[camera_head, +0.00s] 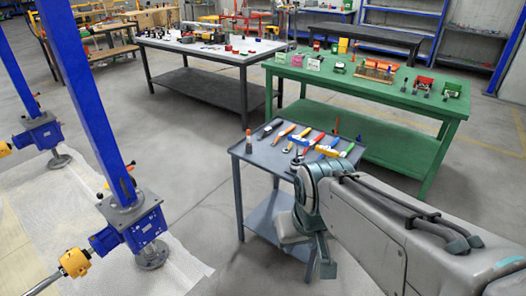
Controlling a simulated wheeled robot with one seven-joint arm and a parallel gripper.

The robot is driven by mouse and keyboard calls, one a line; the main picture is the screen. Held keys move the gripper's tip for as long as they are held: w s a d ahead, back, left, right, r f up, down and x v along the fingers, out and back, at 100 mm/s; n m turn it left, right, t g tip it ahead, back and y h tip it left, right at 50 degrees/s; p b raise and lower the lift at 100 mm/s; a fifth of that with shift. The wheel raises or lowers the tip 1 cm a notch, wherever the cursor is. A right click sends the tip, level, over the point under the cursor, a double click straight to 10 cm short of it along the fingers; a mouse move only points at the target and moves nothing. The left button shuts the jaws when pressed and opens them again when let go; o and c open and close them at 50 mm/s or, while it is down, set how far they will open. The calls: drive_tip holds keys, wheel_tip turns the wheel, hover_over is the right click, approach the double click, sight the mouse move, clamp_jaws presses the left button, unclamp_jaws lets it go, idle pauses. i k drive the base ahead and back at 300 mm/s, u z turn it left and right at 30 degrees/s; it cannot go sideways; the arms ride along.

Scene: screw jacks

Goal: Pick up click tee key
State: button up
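A small grey tool table (243,153) stands in the centre, with several hand tools on its top. I cannot tell which one is the click tee key; the tools are too small. My gripper (324,262) hangs low in front of the table's right side, below its top and apart from the tools. Its fingers are not clear. My arm hides the table's front right corner.
Blue screw jacks (128,232) with yellow drives (75,262) stand at left on a pale mat. A green workbench (440,106) is close behind the tool table at right. A grey bench (225,54) stands farther back.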

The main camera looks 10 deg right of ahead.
sight(297, 140)
drive_tip(key=u, duration=0.3)
drive_tip(key=k, duration=0.7)
drive_tip(key=z, duration=0.65)
drive_tip(key=i, duration=0.65)
drive_tip(key=z, duration=0.8)
drive_tip(key=i, duration=0.85)
drive_tip(key=u, duration=0.7)
drive_tip(key=i, duration=0.7)
drive_tip(key=u, duration=0.75)
